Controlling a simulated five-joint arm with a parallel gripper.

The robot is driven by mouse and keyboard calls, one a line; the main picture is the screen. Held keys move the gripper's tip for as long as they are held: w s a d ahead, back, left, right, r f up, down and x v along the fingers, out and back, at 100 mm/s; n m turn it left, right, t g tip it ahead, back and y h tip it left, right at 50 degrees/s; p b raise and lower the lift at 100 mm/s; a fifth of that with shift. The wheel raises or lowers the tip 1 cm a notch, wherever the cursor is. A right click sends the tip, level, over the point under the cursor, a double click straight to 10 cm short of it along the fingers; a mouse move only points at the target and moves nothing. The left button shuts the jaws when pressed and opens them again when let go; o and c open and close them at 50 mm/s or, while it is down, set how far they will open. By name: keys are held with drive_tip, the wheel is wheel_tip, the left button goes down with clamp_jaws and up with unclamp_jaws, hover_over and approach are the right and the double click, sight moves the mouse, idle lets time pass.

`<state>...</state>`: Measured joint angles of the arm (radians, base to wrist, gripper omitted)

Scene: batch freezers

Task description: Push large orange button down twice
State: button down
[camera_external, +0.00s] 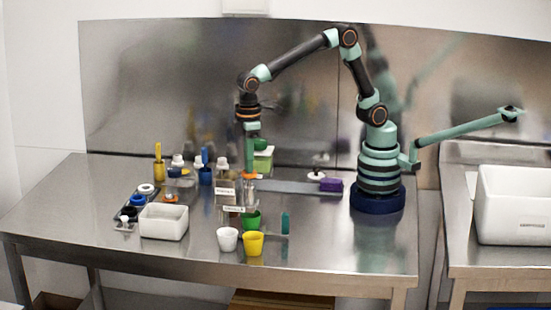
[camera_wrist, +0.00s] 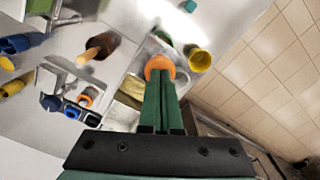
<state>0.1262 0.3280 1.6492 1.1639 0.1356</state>
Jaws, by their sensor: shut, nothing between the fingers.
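The large orange button (camera_wrist: 151,66) is a round orange disc at the end of my fingers in the wrist view. It also shows as a small orange spot (camera_external: 249,176) below my gripper in the external view. My gripper (camera_wrist: 159,76) points down with its green fingers shut together and nothing between them. In the external view my gripper (camera_external: 250,168) is right above the button. The fingertips overlap the disc and hide part of it. I cannot tell whether they touch it or whether it is pressed down.
A white bin (camera_external: 164,222), a white cup (camera_external: 228,239), a yellow cup (camera_external: 253,244) and a green cup (camera_external: 252,219) stand near the table's front. Bottles and a blue-handled tool (camera_external: 205,168) stand to the left. A purple block (camera_external: 331,185) lies right. The table's front right is clear.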

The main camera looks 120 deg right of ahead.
drive_tip(key=shift+r, duration=1.4)
drive_tip(key=shift+f, duration=0.2)
drive_tip(key=shift+f, duration=1.75)
drive_tip(key=shift+r, duration=1.95)
drive_tip(key=shift+r, duration=0.1)
